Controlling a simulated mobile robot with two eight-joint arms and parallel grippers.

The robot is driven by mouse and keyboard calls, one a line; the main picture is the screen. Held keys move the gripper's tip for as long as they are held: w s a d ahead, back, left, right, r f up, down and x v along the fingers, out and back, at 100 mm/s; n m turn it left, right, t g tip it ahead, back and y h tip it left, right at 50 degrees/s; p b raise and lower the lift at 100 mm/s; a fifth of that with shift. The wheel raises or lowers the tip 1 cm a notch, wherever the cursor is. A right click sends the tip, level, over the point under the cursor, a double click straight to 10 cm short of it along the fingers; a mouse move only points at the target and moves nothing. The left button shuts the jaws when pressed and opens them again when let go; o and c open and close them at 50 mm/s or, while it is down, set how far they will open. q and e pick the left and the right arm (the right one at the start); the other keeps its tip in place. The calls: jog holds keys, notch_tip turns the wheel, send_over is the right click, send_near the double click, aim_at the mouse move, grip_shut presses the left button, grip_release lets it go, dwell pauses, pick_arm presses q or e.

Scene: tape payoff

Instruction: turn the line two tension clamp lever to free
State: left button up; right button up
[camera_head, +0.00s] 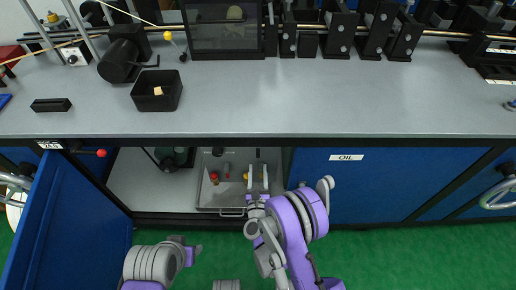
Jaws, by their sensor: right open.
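I cannot tell which part is the line two tension clamp lever. A small lever with a red ball knob (101,153) sticks out under the bench's front edge at the left, beside a small white label (50,145) too small to read. A yellow ball (168,36) shows on a thin arm at the back left of the bench. My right gripper (258,181) is open and empty, fingers pointing away from me, in front of the open cabinet below the bench. My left gripper (187,246) is low at the bottom left, clear of the bench; its jaws are unclear.
The grey bench top (320,100) is mostly clear in front, with a black bin (157,90) and a black block (51,105) at the left. Black stands (340,33) line the back. A blue door (40,225) stands open at the left. A tray (207,195) holds small items.

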aim_at(258, 153)
jog(key=w, duration=0.7)
jog(key=shift+w+d+r+p, duration=0.1)
jog(key=shift+w+r+p, duration=0.05)
jog(key=shift+w+p, duration=0.2)
pick_arm(q)
jog(key=shift+s+r, duration=0.1)
jog(key=shift+r, duration=0.7)
pick_arm(e)
jog(key=shift+w, duration=0.6)
grip_shut()
